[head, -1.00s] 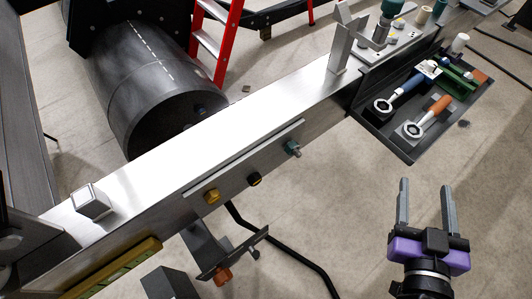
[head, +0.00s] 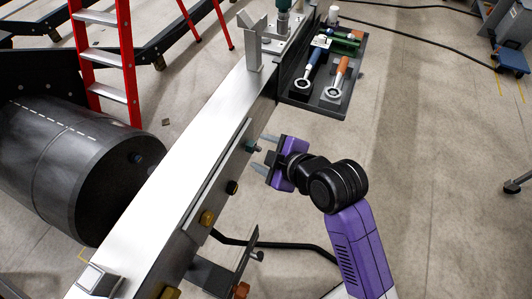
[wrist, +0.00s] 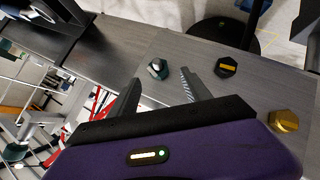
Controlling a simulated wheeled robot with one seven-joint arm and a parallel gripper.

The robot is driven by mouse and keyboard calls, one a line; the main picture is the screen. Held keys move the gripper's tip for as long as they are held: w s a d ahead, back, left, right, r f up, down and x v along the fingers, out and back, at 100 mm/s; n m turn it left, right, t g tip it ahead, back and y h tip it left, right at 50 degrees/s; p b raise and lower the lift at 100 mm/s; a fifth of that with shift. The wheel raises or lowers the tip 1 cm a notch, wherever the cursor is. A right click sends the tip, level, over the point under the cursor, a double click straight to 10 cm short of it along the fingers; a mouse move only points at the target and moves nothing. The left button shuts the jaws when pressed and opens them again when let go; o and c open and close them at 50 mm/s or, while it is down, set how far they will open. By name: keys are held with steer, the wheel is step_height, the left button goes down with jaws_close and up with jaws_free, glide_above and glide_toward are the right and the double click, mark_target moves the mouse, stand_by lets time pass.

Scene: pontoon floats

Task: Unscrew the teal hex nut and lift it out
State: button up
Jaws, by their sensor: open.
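The teal hex nut (head: 250,146) sits on a bolt at the far end of a plate on the beam's side face. In the wrist view the teal nut (wrist: 157,69) shows beyond and between my fingertips, with a pale bolt end at its middle. My gripper (head: 265,153) is purple with grey fingers, open and empty. Its fingers point at the nut from the right. In the wrist view my gripper (wrist: 160,82) has its two fingers spread, one either side of the nut's line. I cannot tell the exact gap to the nut.
A black nut (head: 232,187) and a gold nut (head: 207,218) sit along the same plate. The silver beam (head: 190,150) runs diagonally. A dark tool tray (head: 318,98) hangs off its far right side. A bracket (head: 225,278) juts out below.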

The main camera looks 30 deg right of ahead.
mark_target(254, 148)
steer(key=shift+x, duration=2.4)
steer(key=shift+d, duration=0.1)
jaws_close()
steer(key=shift+s, duration=0.15)
steer(key=shift+s+d, duration=0.9)
steer(key=shift+s, duration=0.25)
steer(key=shift+s+d, duration=0.85)
steer(key=shift+s, duration=0.3)
steer(key=shift+r, duration=0.1)
